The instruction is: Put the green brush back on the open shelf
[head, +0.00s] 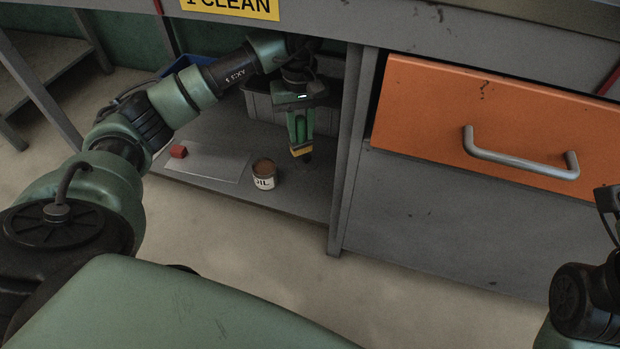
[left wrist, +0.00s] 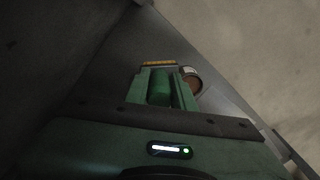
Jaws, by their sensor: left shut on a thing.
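My left gripper (head: 301,128) points down inside the open shelf (head: 305,194), under the bench top. It is shut on the green brush, whose yellow bristle end (head: 301,151) shows below the fingers. In the left wrist view the green brush handle (left wrist: 160,88) lies between the two fingers, with the yellow bristles (left wrist: 159,64) beyond. The brush is close above the shelf board; I cannot tell whether it touches. Part of my right arm shows at the right edge, but its fingers are out of view.
An oil tin (head: 264,176) stands on the shelf, left of the brush. A red block (head: 178,151) lies by a pale sheet (head: 212,164). A grey crate (head: 262,106) is behind. A divider post (head: 346,150) and a shut orange drawer (head: 500,120) are to the right.

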